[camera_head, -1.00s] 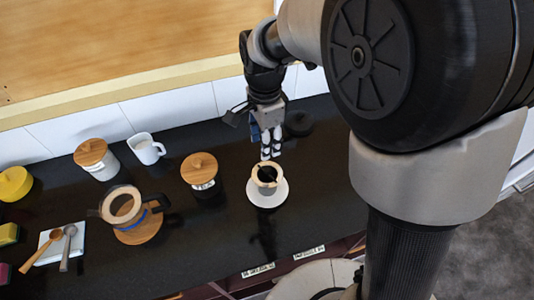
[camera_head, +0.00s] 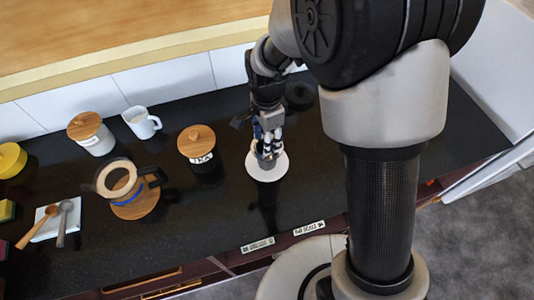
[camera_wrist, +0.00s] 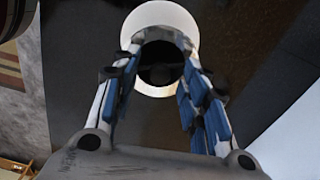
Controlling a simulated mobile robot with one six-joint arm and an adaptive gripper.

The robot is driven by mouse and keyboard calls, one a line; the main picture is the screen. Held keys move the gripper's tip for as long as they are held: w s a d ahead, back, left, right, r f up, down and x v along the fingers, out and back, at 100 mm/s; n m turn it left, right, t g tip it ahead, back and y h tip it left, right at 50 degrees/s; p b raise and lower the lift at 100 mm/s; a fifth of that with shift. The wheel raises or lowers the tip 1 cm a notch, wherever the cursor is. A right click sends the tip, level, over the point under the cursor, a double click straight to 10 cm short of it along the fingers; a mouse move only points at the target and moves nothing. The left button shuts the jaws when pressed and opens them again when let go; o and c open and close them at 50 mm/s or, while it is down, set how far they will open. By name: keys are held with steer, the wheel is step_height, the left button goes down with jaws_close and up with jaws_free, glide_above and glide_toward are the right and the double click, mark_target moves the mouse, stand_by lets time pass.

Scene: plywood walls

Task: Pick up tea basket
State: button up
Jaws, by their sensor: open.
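A small dark round vessel, likely the tea basket or a cup holding it (camera_head: 267,163), stands on a white saucer (camera_head: 281,172). My gripper (camera_head: 267,147) points down over it, fingers open, and hides most of it in the head view. In the wrist view, the vessel's dark round opening (camera_wrist: 159,66) lies between the two fingers of my gripper (camera_wrist: 162,48), with the white saucer (camera_wrist: 160,12) around it. The fingertips are close to the vessel's sides; I cannot tell whether they touch it.
On the black counter (camera_head: 215,230), a wooden-lidded jar (camera_head: 198,148) and a glass pot on a wooden board (camera_head: 122,185) stand to the left. The counter in front of the saucer is clear.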

steer(key=shift+r, duration=0.1)
steer(key=shift+c, duration=0.3)
jaws_close()
steer(key=shift+r, duration=0.15)
